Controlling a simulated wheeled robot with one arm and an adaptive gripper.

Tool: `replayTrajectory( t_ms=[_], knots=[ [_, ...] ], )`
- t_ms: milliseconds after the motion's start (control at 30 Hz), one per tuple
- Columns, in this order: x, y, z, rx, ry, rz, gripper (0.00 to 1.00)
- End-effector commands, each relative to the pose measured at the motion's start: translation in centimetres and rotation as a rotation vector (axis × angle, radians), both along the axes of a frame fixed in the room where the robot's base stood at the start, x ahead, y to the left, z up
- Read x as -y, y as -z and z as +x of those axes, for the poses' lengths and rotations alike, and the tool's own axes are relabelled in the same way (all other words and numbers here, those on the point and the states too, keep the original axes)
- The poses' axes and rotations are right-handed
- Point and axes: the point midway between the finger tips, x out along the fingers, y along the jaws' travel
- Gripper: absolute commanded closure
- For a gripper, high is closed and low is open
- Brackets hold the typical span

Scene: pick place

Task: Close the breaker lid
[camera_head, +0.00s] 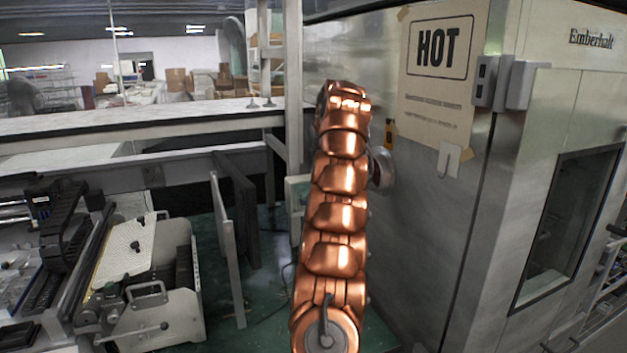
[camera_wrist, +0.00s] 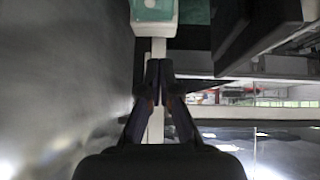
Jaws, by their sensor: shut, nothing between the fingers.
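No part is clearly readable as the breaker lid. In the wrist view, which appears upside down, a pale box with a teal face (camera_wrist: 153,10) sits at the top edge, partly cut off, on a pale post (camera_wrist: 158,47). I cannot tell whether the teal face is a lid or an opening. In the head view a pale box edge (camera_head: 297,190) shows left of my copper arm, mostly hidden by it. My gripper (camera_wrist: 158,64) is shut and empty, its fingertips overlapping the post in view; contact cannot be told. The arm hides the gripper in the head view.
A large metal machine (camera_head: 430,230) with a HOT sign (camera_head: 437,60) stands close on the right of my arm. Small grey boxes (camera_head: 490,82) sit on its corner. A conveyor unit (camera_head: 140,260) is at left, with a bench (camera_head: 130,118) behind. Green floor lies between.

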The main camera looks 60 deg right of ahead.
Motion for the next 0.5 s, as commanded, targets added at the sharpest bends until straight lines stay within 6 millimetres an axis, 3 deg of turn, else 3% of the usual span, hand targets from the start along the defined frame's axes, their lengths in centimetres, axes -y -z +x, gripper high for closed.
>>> replayTrajectory(
  t_ms=[200,500],
  knots=[
    [1.2,0.3,-0.6,0.001,0.010,-0.013,1.00],
    [2.4,2.5,1.1,-0.002,0.009,-0.011,1.00]
  ],
)
